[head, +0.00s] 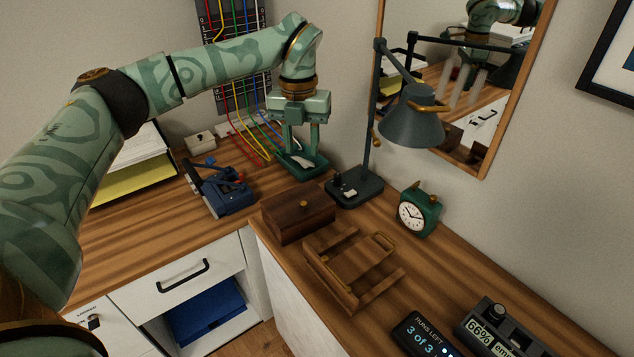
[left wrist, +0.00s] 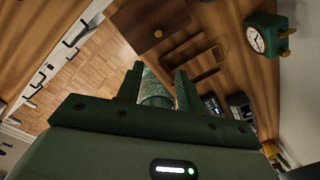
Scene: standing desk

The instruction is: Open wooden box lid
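The wooden box (head: 297,222) is dark brown and stands on the desk near the inner corner. Its lid (head: 288,203) looks closed, with a small brass knob (head: 303,204). In the left wrist view the box (left wrist: 142,15) is at the top, its knob (left wrist: 158,33) facing the camera. My right gripper is not in view.
A desk lamp (head: 410,125) stands right of the gripper, behind the box. A green clock (head: 418,212) is to the right. A wooden rack with a brass handle (head: 352,262) lies in front. A blue device (head: 226,192) is left. A mirror (head: 500,120) hangs behind.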

